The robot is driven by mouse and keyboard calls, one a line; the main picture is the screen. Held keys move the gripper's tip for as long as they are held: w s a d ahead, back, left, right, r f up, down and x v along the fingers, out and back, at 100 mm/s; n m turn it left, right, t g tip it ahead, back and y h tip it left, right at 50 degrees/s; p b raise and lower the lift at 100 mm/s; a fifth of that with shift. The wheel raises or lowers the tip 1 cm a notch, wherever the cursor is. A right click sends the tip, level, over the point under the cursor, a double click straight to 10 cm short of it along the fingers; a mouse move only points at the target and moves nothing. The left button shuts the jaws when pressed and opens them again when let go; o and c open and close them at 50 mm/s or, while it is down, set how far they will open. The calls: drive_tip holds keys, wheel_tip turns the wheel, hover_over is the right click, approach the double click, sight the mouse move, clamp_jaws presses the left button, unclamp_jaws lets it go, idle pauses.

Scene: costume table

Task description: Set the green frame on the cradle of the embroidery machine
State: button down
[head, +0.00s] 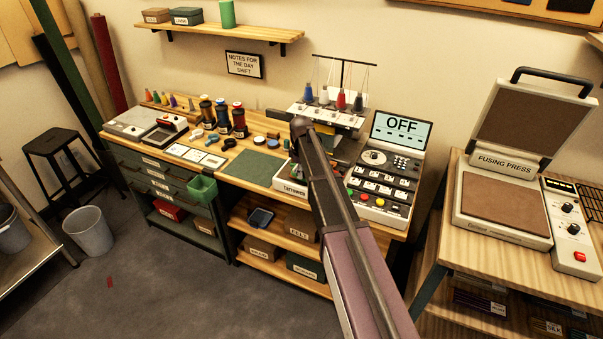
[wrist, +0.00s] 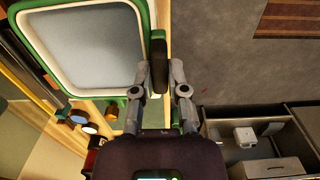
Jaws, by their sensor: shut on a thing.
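The green frame (wrist: 149,12) fills the upper left of the wrist view, with a white inner rim and grey cloth across it. My gripper (wrist: 159,72) is shut on its black handle (wrist: 158,45) at the frame's right side. In the head view my arm covers the gripper and most of the frame. The embroidery machine (head: 305,108) stands at the back of the table, with coloured thread cones on top. My arm crosses in front of its lower part, and I cannot make out the cradle. The frame's height over the table is unclear.
A control panel (head: 376,186) with a screen reading OFF (head: 402,130) stands right of my arm. A green mat (head: 253,165), a labelled tray (head: 288,181) and thread spools (head: 239,121) lie to the left. A fusing press (head: 505,205) stands on a separate table at right.

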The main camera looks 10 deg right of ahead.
drive_tip(key=shift+w+d+f+b, duration=0.25)
drive_tip(key=shift+w+d, duration=0.3)
drive_tip(key=shift+w, duration=0.2)
drive_tip(key=shift+w+d+f+b, duration=0.2)
drive_tip(key=shift+w+d, duration=0.3)
drive_tip(key=shift+w, duration=0.25)
drive_tip(key=shift+f+b, duration=1.05)
drive_tip(key=shift+f, duration=0.05)
idle(2.0)
drive_tip(key=c, duration=0.6)
unclamp_jaws()
drive_tip(key=shift+r, duration=0.1)
drive_tip(key=shift+r+p, duration=2.2)
drive_tip(key=shift+p, duration=0.1)
drive_tip(key=shift+s+a+r+p, duration=0.5)
drive_tip(key=shift+s+a, duration=0.1)
drive_tip(key=shift+s, duration=0.2)
drive_tip(key=shift+s+a+r+p, duration=0.5)
drive_tip(key=shift+s+a, duration=0.05)
drive_tip(key=shift+s, duration=0.3)
drive_tip(key=shift+s+a+r+p, duration=0.5)
drive_tip(key=shift+s+a, duration=0.1)
drive_tip(key=shift+s, duration=0.2)
